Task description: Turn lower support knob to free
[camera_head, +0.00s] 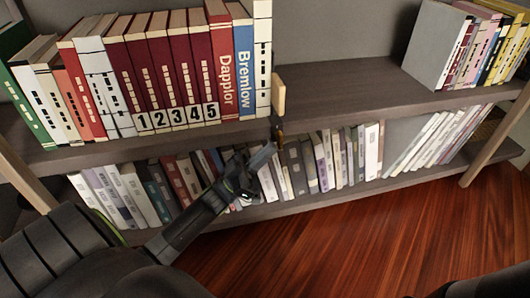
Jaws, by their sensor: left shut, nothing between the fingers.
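A pale wooden book support (279,95) stands upright on the upper shelf, against the right end of the book row. Just below it, at the shelf's front edge, is a small dark knob (277,126) with an orange-brown part. Its turn position is too small to read. My left gripper (270,148) reaches up from the lower left and is shut and empty. Its tips are just below the knob, in front of the lower-shelf books; I cannot tell if they touch the knob. My right gripper is not in view.
The upper shelf (345,88) is bare right of the support, up to a grey box (435,45) and books at the far right. Numbered red books (165,65) fill its left. Books line the lower shelf (300,204) closely behind my gripper. The wooden floor (330,250) in front is clear.

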